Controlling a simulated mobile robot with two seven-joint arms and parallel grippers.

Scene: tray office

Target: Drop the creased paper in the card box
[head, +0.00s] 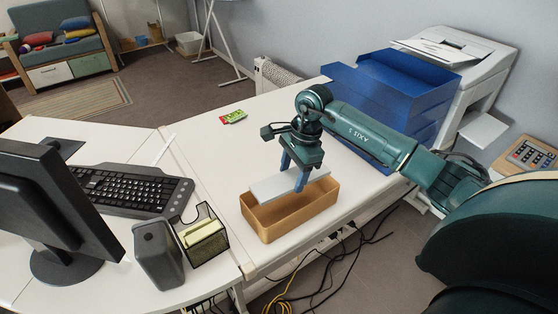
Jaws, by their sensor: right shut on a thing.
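My right gripper (296,178) is shut on a flat, pale grey-white sheet (275,187), which looks like the paper. Creases in it cannot be made out at this size. The gripper holds the sheet roughly level above the open brown card box (290,222). The box stands near the front edge of the white desk, and its visible inside is empty. The sheet covers the back left part of the box opening and sticks out past it to the left. Whether the sheet touches the rim is unclear. My left gripper does not show.
A blue tray stack (385,95) stands behind the right arm, beside a white printer (455,50). A holder with yellow notes (203,238), a dark speaker-like block (158,255), a keyboard (130,190) and a monitor (50,200) stand at left.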

